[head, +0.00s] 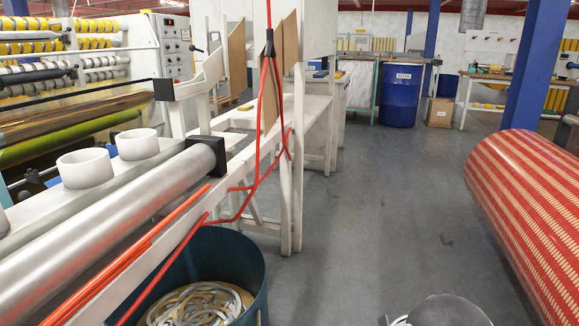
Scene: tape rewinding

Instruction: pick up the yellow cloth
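I cannot make out the yellow cloth for certain. A small yellow patch (246,107) lies on the white bench behind the red cables, too small to identify. Another small yellow item (320,73) shows farther back near a blue one, also unclear. My gripper is not in view. A rounded grey shape at the bottom edge, right of centre, may be part of my own body.
A metal roller (100,230) and a teal bin (258,300) with tape rings fill the left. Red cables (262,120) hang before the white bench. A red patterned roll (530,200) bounds the right. The grey floor (370,220) between is clear, back towards a blue barrel (401,97).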

